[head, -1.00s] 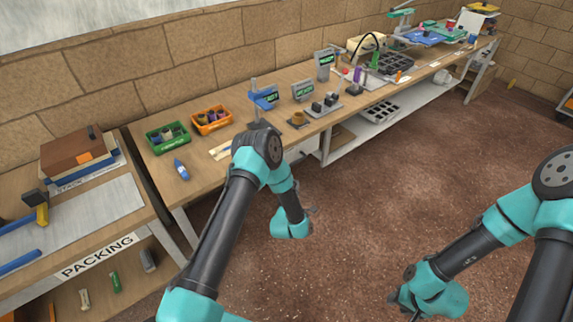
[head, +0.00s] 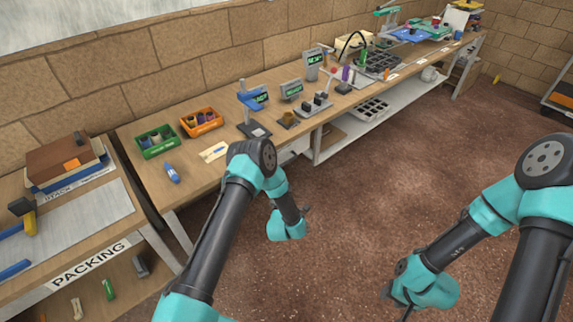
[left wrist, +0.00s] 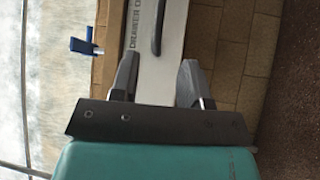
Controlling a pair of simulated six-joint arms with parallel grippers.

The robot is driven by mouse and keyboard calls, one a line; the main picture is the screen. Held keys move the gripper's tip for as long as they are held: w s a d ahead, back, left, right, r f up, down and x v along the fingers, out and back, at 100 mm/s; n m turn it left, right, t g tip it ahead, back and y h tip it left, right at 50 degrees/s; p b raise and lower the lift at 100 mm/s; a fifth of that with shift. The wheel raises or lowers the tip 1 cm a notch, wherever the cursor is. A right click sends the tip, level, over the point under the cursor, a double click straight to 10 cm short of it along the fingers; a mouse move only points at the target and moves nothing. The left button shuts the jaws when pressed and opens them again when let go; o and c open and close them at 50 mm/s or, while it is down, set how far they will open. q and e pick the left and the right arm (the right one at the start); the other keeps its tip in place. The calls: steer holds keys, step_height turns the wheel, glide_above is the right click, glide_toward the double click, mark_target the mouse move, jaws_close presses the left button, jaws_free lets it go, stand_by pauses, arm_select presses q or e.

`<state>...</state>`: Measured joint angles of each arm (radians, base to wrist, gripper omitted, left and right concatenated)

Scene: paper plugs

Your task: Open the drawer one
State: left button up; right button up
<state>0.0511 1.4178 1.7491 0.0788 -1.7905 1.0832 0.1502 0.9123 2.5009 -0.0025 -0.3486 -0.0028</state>
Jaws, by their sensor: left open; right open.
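In the left wrist view, a pale drawer front (left wrist: 163,70) carries black lettering, partly cut off, that reads "DRAWER O". Its dark bar handle (left wrist: 157,28) is at the top of that view. My left gripper (left wrist: 158,82) is open, its two fingers apart in front of the drawer front, with the handle beyond the fingertips and nothing between them. In the head view, the drawer front (head: 294,150) shows as a small pale panel under the bench, partly hidden by my left arm. My right gripper (head: 386,292) hangs low over the floor at the lower right; its fingers are small there.
The long wooden bench (head: 215,172) bears a green bin (head: 157,147), an orange bin (head: 201,122) and several devices. A packing table (head: 85,255) stands at the left. A blue clamp-like thing (left wrist: 82,46) is near the drawer. The brown floor (head: 370,200) is clear.

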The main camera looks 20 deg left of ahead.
mark_target(287, 163)
arm_select(q)
steer(key=x, duration=1.3)
steer(key=shift+w, duration=0.15)
jaws_close()
